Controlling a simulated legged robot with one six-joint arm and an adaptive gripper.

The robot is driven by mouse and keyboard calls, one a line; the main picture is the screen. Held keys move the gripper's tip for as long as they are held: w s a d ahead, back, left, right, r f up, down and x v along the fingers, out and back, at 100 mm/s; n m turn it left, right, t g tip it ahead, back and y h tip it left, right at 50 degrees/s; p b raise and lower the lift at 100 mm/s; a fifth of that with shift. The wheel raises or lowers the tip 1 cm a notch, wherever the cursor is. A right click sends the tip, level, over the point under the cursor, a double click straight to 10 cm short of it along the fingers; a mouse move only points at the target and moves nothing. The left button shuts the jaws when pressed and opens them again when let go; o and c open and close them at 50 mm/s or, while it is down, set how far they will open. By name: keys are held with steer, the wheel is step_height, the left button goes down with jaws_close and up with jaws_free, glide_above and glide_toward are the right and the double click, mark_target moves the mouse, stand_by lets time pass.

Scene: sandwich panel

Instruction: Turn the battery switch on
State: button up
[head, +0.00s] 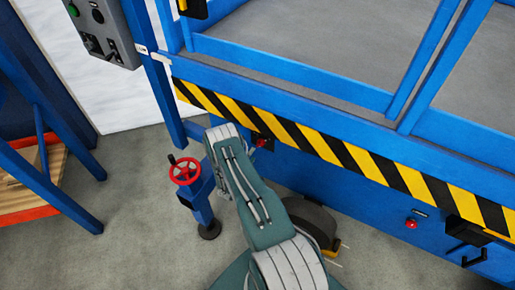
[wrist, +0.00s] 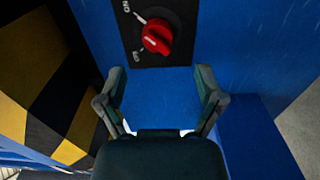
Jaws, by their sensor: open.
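The battery switch is a red rotary knob (wrist: 157,37) on a black plate with white lettering, set in a blue panel. It sits at the top middle of the wrist view, with ON lettering at the upper left and OFF lettering at the lower left. I cannot tell for certain which label the knob points to. My gripper (wrist: 160,74) is open and empty; its two fingers stand apart below the knob in the picture, not closed on it. In the head view the red knob (head: 262,142) shows beside the end of my arm, and my gripper is mostly hidden.
A yellow-black striped rail (head: 330,146) runs above the blue panel. A red handwheel (head: 185,171) on a blue post stands left of my arm. A red button (head: 411,223) is farther right. A grey control box (head: 105,40) hangs at the upper left.

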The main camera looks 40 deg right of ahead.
steer(key=v, duration=0.6)
steer(key=shift+d, duration=0.1)
steer(key=a+r+m+g+y, duration=0.2)
steer(key=r+m+g, duration=0.15)
steer(key=r, duration=1.25)
steer(key=a+r+m+g+y, duration=0.2)
steer(key=r+g, duration=0.3)
steer(key=r, duration=1)
steer(key=s+a+r+n+t+y, duration=0.1)
steer(key=s+a+r+t+y, duration=0.3)
steer(key=s+a+r, duration=0.6)
steer(key=s+a+r+n+t+y, duration=0.1)
steer(key=s+a+r+t+y, duration=0.4)
steer(key=s+a+r+y, duration=0.4)
steer(key=s+a+r, duration=0.1)
steer(key=a, duration=0.4)
steer(key=shift+a, duration=0.3)
